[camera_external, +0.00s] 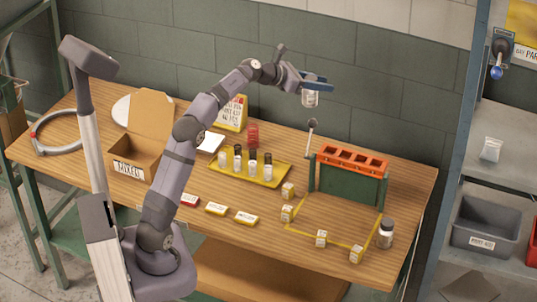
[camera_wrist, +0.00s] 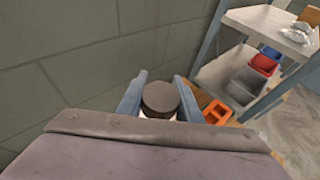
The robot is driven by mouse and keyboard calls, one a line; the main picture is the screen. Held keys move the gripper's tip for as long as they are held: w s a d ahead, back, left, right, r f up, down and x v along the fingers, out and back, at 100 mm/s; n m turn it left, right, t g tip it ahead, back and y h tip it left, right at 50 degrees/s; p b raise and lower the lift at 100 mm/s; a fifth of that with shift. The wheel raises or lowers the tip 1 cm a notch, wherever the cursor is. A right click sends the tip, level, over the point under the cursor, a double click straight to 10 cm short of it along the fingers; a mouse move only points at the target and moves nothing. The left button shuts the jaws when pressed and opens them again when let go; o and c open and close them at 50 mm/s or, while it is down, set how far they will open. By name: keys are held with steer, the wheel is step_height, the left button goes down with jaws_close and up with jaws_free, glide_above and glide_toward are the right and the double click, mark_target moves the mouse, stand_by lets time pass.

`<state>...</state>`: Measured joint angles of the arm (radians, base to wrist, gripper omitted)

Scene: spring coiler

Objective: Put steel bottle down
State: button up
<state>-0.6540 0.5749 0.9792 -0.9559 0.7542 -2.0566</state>
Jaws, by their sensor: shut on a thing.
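My gripper (camera_external: 315,82) is raised high above the back of the workbench, near the wall, with blue fingers. It is shut on a small silvery bottle (camera_external: 310,98), which I take as the steel bottle and which hangs below the fingers, clear of the bench. In the wrist view the bottle's dark round cap (camera_wrist: 160,97) sits between the two blue fingers; its body is mostly hidden. A second bottle (camera_external: 386,234), with a dark cap and pale label, stands at the bench's front right.
A green rack with an orange top (camera_external: 352,160) stands below and right of my gripper. A yellow tray (camera_external: 225,175) holds several small bottles. Labelled cubes (camera_external: 321,238) lie around a yellow outline. A cardboard box (camera_external: 130,150) is at left. Bare wood shows between tray and rack.

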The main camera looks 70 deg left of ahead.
steer(key=s+a+r+n+g+y+p, duration=0.15)
steer(key=s+a+n+y, duration=0.35)
steer(key=a, duration=0.9)
steer(key=shift+t, duration=0.25)
steer(key=shift+s+a+f+b, duration=0.1)
steer(key=shift+s+f+b, duration=0.1)
steer(key=shift+f, duration=4.55)
steer(key=shift+s+a+f+b, duration=0.15)
steer(key=shift+s+f, duration=0.1)
steer(key=shift+f, duration=4.55)
steer(key=shift+s+d+f+b, duration=0.1)
steer(key=shift+s+f+b, duration=0.1)
steer(key=shift+f, duration=4.55)
steer(key=shift+f, duration=0.15)
steer(key=o, duration=0.8)
steer(key=shift+f, duration=0.1)
steer(key=o, duration=0.4)
steer(key=shift+o, duration=0.2)
steer(key=shift+r, duration=0.2)
steer(key=b+v, duration=0.3)
steer(key=v, duration=0.9)
